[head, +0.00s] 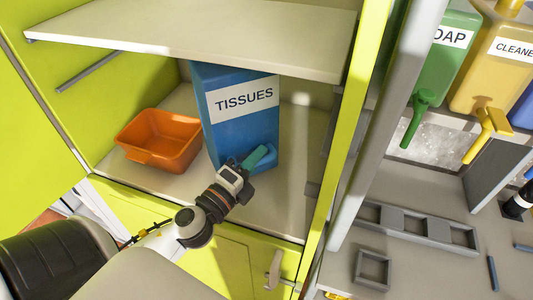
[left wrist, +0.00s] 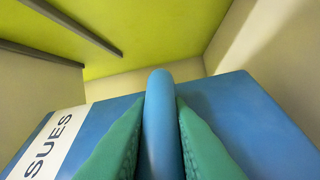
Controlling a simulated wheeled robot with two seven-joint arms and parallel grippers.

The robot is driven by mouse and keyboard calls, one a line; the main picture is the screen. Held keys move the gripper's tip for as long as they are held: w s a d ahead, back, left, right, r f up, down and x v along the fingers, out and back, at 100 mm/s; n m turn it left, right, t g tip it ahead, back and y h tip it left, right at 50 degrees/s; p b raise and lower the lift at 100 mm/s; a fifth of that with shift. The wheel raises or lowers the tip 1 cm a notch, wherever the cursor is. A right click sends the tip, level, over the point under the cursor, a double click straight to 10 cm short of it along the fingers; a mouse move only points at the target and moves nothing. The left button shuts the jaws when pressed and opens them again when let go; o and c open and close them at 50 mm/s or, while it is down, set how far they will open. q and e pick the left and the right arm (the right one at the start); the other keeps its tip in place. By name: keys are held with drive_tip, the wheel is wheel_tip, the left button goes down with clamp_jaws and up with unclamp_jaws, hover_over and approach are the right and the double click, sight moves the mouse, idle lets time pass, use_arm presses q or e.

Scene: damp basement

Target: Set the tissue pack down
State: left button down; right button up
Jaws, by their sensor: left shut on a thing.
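The tissue pack (head: 240,125) is a tall blue box with a white TISSUES label, upright and slightly tilted in the picture. It is inside the lime cabinet, over the lower shelf (head: 290,205). My left gripper (head: 258,157) is at its lower front, shut on the pack's rounded blue handle. In the left wrist view, the green fingers (left wrist: 160,135) press both sides of the handle (left wrist: 159,100), with the blue pack (left wrist: 230,110) behind. My arm hides part of the pack's lower edge, so I cannot tell whether its base touches the shelf. My right gripper is not in view.
An orange tub (head: 160,140) stands on the shelf just left of the pack. An upper shelf board (head: 200,35) hangs close above. The cabinet's side wall (head: 350,140) is to the right, with some bare shelf before it. Soap and cleaner dispensers (head: 445,60) are outside, further right.

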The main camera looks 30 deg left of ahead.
use_arm(q)
drive_tip(key=w, duration=0.2)
drive_tip(key=w+p, duration=0.1)
drive_tip(key=shift+w+d+r, duration=0.15)
drive_tip(key=shift+w, duration=0.2)
drive_tip(key=shift+f+b, duration=0.8)
drive_tip(key=shift+f, duration=1.05)
drive_tip(key=c, duration=1.4)
unclamp_jaws()
drive_tip(key=shift+o, duration=0.2)
drive_tip(key=shift+f, duration=0.1)
